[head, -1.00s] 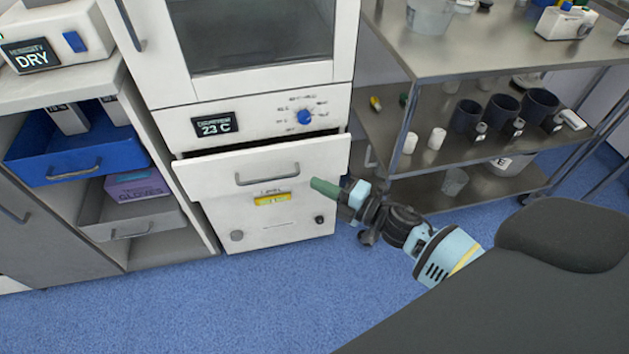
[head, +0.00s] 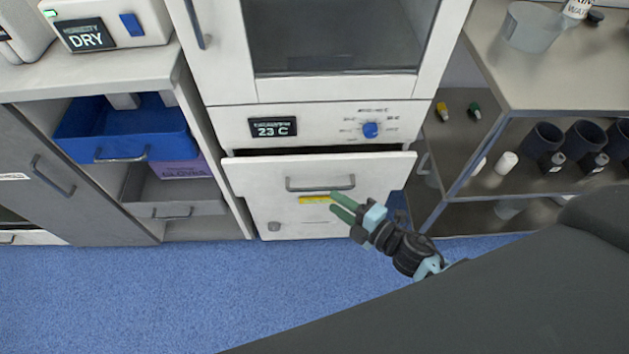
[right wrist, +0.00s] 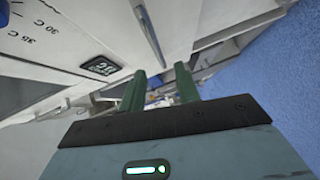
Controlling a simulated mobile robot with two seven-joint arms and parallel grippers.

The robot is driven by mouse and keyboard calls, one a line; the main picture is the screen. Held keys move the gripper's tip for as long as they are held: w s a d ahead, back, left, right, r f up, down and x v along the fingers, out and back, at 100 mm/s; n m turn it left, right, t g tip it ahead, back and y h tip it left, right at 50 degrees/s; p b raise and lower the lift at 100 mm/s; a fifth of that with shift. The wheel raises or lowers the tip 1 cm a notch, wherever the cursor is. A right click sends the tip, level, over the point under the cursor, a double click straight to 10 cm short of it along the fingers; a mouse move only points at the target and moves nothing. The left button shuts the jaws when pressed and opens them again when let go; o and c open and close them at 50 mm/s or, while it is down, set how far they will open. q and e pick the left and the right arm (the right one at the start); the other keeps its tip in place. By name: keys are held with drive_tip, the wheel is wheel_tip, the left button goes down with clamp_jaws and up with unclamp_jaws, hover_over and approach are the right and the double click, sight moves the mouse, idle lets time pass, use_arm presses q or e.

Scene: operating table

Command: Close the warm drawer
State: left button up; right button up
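The warm drawer (head: 255,185) is the white drawer under the 23 C display (head: 273,127) in the head view. It stands partly open, with a dark gap above its front edge. Its grey bar handle (head: 320,185) runs across the front, above a yellow label (head: 315,199). My right gripper (head: 335,204) has green fingers spread apart with nothing between them. In the head view its tips overlap the drawer front just below the handle's right end; I cannot tell if they touch it. The open fingers also show in the right wrist view (right wrist: 160,82). My left gripper is not in view.
A blue drawer (head: 125,138) and a grey drawer (head: 180,210) stand open in the cabinet at left. A metal cart (head: 530,90) with dark cups and bottles stands at right. The blue floor (head: 170,290) in front is clear.

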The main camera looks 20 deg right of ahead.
sight(316, 188)
drive_tip(key=shift+b+x, duration=0.35)
drive_tip(key=shift+x, duration=3.5)
clamp_jaws()
